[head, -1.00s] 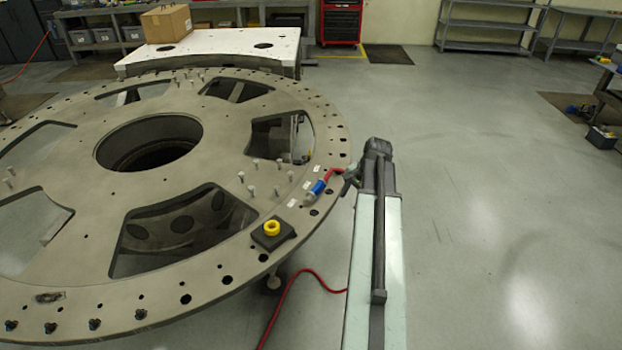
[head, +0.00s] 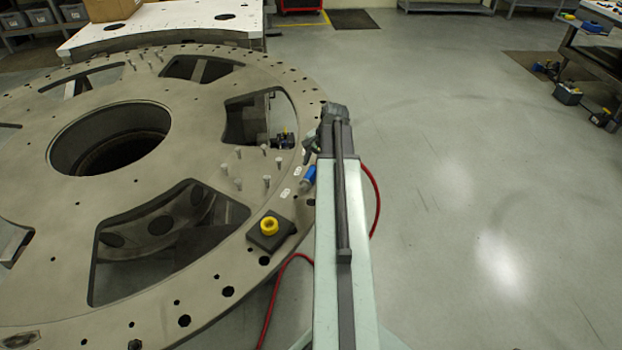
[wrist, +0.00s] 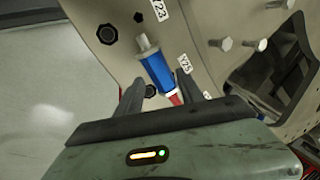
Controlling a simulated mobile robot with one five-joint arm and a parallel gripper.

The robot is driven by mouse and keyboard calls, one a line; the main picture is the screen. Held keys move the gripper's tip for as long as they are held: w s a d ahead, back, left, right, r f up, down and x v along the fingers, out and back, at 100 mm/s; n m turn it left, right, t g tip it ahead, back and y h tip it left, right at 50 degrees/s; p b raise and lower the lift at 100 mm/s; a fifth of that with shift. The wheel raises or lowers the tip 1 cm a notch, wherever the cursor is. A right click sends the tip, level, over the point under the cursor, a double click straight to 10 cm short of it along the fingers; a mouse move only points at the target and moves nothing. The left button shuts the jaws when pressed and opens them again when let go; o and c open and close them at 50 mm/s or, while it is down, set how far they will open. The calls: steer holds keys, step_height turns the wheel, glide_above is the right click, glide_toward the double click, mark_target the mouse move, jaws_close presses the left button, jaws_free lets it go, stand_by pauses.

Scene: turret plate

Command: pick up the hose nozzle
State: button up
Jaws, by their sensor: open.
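The hose nozzle, a blue body with a silver tip and a red hose at its other end, lies on the turret plate's rim. It shows in the wrist view (wrist: 155,72), and in the head view its blue part (head: 309,175) shows just left of my arm. My gripper (wrist: 160,77) is open, with one dark finger on each side of the nozzle's lower end in the wrist view. I cannot tell how far above it the fingers are. In the head view my gripper (head: 312,145) is at the rim, partly hidden by my arm.
The turret plate (head: 150,205) has large cutouts, bolt holes and several upright pegs (head: 266,181) near the nozzle. A yellow ring (head: 269,226) sits on a dark block. The red hose (head: 374,195) loops off the rim. The floor on the right is open.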

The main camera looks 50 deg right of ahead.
mark_target(311, 173)
steer(key=b+x, duration=0.5)
steer(key=shift+s+d+f, duration=0.1)
steer(key=shift+d+f, duration=0.05)
jaws_close()
steer(key=shift+r, duration=0.35)
steer(key=shift+r+p, duration=0.3)
steer(key=shift+p, duration=0.25)
step_height(311, 173, up, 3)
steer(key=p, duration=0.3)
steer(key=shift+r, duration=0.15)
steer(key=s+d+p, duration=0.1)
steer(key=s+d, duration=0.2)
steer(key=s, duration=1.3)
steer(key=shift+r, duration=0.4)
